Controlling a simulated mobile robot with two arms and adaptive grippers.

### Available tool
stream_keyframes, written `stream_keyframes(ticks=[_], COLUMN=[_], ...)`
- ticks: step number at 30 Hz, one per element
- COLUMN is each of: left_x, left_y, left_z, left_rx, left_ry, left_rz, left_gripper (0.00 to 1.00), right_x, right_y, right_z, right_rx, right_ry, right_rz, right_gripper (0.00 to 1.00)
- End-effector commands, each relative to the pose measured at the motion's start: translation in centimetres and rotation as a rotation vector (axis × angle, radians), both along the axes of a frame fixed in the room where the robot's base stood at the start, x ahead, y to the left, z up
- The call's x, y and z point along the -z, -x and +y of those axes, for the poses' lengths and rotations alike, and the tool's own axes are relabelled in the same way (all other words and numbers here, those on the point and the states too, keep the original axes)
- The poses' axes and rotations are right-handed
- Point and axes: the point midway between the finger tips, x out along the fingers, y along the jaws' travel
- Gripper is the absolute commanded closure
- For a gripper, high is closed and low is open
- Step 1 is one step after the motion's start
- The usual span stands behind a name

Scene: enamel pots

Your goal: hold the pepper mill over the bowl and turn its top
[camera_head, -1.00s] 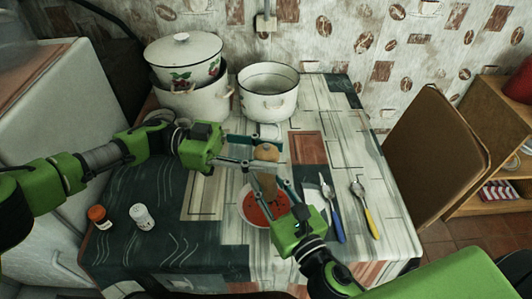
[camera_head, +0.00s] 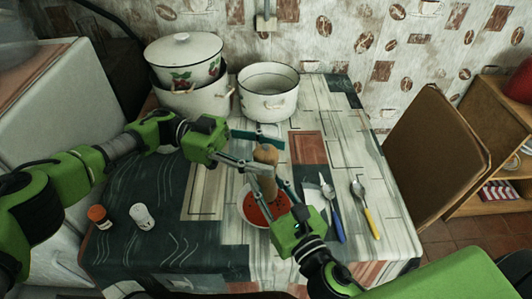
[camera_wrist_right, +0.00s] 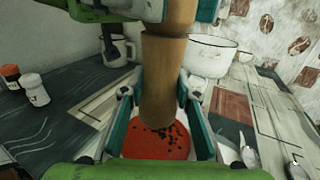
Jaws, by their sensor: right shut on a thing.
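The wooden pepper mill (camera_head: 267,181) is held upright, slightly tilted, over the bowl (camera_head: 244,213) of red soup. Its rounded top (camera_head: 266,153) is lighter wood. My right gripper (camera_head: 279,190) is shut on the mill's lower body; in the right wrist view the mill (camera_wrist_right: 163,75) stands between its teal finger pads (camera_wrist_right: 160,112). Black specks lie on the red soup (camera_wrist_right: 172,146) below. My left gripper (camera_head: 272,156) is open, its fingers apart on either side of the mill's top. The wrist view cuts off the top.
An open white pot (camera_head: 268,103) and a lidded pot (camera_head: 185,62) on another pot stand at the back. An orange-capped jar (camera_head: 99,217) and a white-capped jar (camera_head: 141,216) stand at left. Cutlery (camera_head: 364,208) lies right of the bowl.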

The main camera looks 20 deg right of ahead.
Motion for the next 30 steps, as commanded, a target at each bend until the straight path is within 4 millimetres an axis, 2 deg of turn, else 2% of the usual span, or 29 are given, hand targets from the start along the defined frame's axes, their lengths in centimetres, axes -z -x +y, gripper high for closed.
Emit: stream_keyframes(ticks=[12, 23, 30], left_x=[0.1, 0.1, 0.1], left_y=[-0.2, -3.3, -4.4], left_z=[0.3, 4.3, 5.6], left_rx=[0.000, -0.001, 0.001], left_ry=[-0.001, -0.002, -0.001], left_rz=[-0.001, -0.001, -0.001], left_gripper=[0.48, 0.48, 0.48], right_x=[-0.1, -0.1, -0.1], right_y=[-0.1, -0.1, -0.1], right_z=[-0.1, -0.1, -0.1], right_rx=[0.002, 0.003, 0.003], right_ry=[-0.001, -0.001, -0.001], right_rz=[-0.002, -0.003, -0.003], right_gripper=[0.97, 0.97, 0.97])
